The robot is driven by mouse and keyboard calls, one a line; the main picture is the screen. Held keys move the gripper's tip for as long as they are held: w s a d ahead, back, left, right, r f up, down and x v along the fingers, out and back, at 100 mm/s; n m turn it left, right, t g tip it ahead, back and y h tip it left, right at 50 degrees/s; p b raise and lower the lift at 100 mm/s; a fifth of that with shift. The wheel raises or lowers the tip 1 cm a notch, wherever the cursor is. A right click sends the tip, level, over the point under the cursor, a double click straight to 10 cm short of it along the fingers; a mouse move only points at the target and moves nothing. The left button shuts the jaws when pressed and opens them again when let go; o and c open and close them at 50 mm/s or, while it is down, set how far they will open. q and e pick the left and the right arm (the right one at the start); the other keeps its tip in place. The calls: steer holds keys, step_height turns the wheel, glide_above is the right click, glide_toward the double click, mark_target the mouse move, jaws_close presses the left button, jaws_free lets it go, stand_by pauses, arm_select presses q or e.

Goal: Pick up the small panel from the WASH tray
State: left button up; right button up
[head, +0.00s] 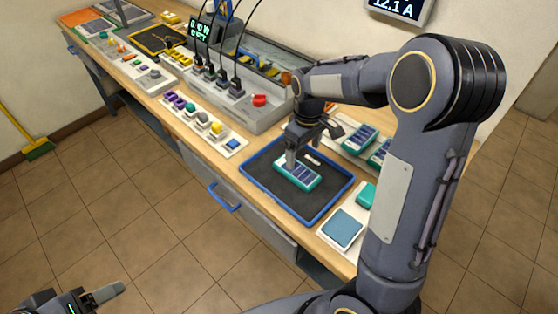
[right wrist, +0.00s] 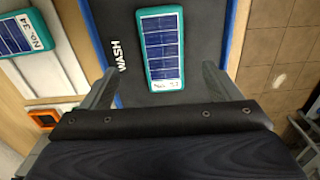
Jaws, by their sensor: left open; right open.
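The small panel (head: 299,173), teal-framed with dark blue cells, lies in the blue-rimmed dark WASH tray (head: 320,210). The right wrist view shows the panel (right wrist: 161,45) with a number label at its near end, hard to read, beside the word WASH on the tray (right wrist: 112,30). My right gripper (head: 303,152) is over the tray, above the panel. In the right wrist view its fingers (right wrist: 159,72) are apart, one on each side of the panel's near end, with nothing held; contact cannot be told. My left gripper (head: 105,294) is open and empty over the floor, lower left.
A blue pad (head: 343,228) lies in front right of the tray. A strip of coloured knobs (head: 204,122) and a grey unit with cables (head: 235,100) are to the left.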

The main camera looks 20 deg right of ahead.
mark_target(297, 169)
steer(key=shift+w+a+f, duration=0.15)
steer(key=shift+w, duration=0.3)
steer(key=shift+w+f, duration=0.15)
steer(key=shift+f, duration=0.1)
steer(key=f, duration=0.2)
steer(key=f+p, duration=0.1)
steer(key=f, duration=0.4)
steer(key=shift+a+f, duration=0.1)
steer(key=shift+a, duration=0.25)
steer(key=c, duration=1.2)
